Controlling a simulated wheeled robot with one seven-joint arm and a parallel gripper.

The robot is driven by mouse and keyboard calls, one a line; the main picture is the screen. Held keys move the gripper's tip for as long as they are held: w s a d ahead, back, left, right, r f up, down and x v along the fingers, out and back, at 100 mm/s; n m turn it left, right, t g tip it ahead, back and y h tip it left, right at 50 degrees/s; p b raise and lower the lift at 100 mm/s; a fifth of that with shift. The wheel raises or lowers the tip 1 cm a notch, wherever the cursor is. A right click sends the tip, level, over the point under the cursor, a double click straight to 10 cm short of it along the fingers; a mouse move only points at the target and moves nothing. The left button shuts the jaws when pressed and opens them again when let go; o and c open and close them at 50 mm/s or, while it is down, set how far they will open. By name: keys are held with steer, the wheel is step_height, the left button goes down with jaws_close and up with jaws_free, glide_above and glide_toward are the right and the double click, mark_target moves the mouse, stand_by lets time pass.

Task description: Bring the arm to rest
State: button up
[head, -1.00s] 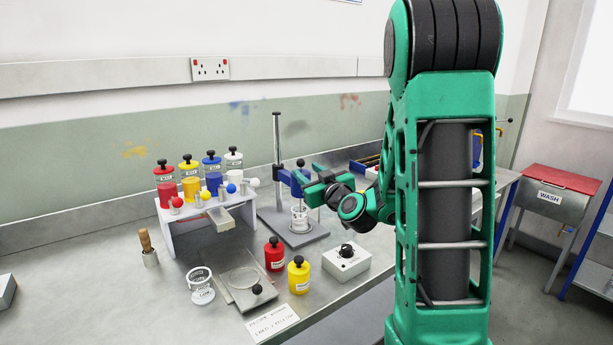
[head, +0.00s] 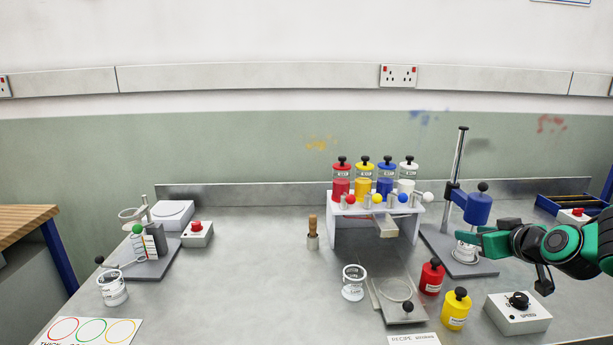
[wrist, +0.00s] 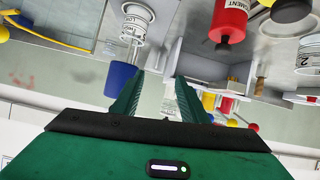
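My gripper (head: 470,242) reaches in from the right in the head view, with the green forearm behind it. Its fingers overlap the mixing stand in the picture, just below the blue motor head (head: 478,208). I cannot tell whether the fingers touch anything.
A white rack (head: 337,232) with several coloured pots stands left of the mixing stand. Red (head: 431,277) and yellow (head: 456,308) pots and a speed box (head: 517,312) sit in front. A cup (head: 353,283) is near the middle.

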steer(key=s+f+m+g, duration=0.2)
steer(key=s+m+g, duration=0.2)
steer(key=s, duration=1.2)
steer(key=s+f+m+g, duration=0.2)
steer(key=s+m+g, duration=0.2)
steer(key=s+g, duration=0.5)
steer(key=s, duration=0.8)
steer(key=shift+s+a+f, duration=0.2)
steer(key=shift+a+f, duration=0.1)
steer(key=shift+f, duration=0.05)
steer(key=shift+w+f, duration=0.25)
steer(key=shift+w, duration=0.35)
steer(key=shift+c, duration=0.6)
